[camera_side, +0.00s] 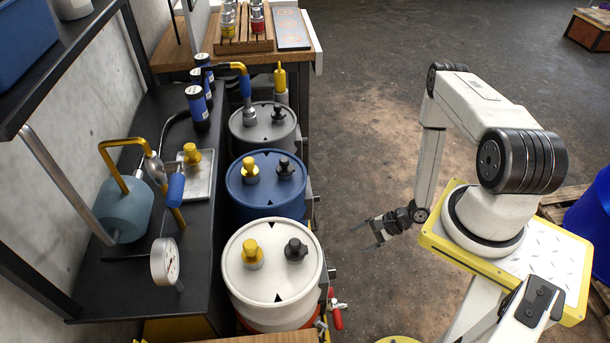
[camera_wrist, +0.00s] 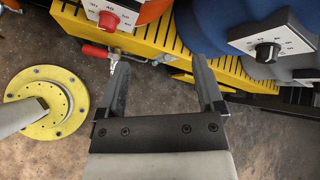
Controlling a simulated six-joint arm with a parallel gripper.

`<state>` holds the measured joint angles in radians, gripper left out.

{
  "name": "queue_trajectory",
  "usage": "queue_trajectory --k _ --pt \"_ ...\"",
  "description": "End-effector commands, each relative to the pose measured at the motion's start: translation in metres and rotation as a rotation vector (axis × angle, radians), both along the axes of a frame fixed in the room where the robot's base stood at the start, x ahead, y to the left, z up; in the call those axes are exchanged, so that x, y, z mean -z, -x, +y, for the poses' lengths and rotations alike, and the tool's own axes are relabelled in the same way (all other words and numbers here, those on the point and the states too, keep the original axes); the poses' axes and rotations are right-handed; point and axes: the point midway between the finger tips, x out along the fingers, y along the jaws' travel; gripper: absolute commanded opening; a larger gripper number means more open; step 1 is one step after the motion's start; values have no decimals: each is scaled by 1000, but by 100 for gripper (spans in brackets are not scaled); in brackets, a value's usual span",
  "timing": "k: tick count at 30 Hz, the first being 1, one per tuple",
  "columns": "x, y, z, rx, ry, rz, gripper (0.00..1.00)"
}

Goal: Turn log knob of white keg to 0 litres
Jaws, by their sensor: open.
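The white keg (camera_side: 235,285) stands nearest in the row in the side view, with a white top and an orange-red lower body. In the wrist view, a white dial plate (camera_wrist: 128,8) with a red knob (camera_wrist: 108,18) sits on an orange drum side at the top, partly cut off by the frame. The red knob's exact setting is too small to read. My gripper (camera_side: 368,231) is open and empty, out in the free space right of the kegs. In the wrist view its two fingers (camera_wrist: 161,62) are apart, below and right of the red knob, touching nothing.
A blue keg (camera_side: 240,193) and a grey keg (camera_side: 240,133) stand behind the white one. Another dial plate with a black knob (camera_wrist: 267,52) is at right in the wrist view. A red-handled valve (camera_wrist: 96,51) protrudes near the yellow slotted rack (camera_wrist: 170,38).

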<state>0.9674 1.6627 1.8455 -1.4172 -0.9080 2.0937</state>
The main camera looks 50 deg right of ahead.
Motion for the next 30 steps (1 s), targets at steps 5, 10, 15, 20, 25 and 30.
queue_trajectory --k 5,10,15,20,25,30 --pt "-9 -12 -14 -55 106 -7 86" --pt "-18 -23 -26 -108 201 -13 86" --pt "-28 -34 -37 -161 294 -16 86" --pt "-38 -45 -46 -212 377 -20 86" --pt "-51 -55 -54 -266 463 -23 86" --pt "-64 -65 -60 -321 543 -24 86"
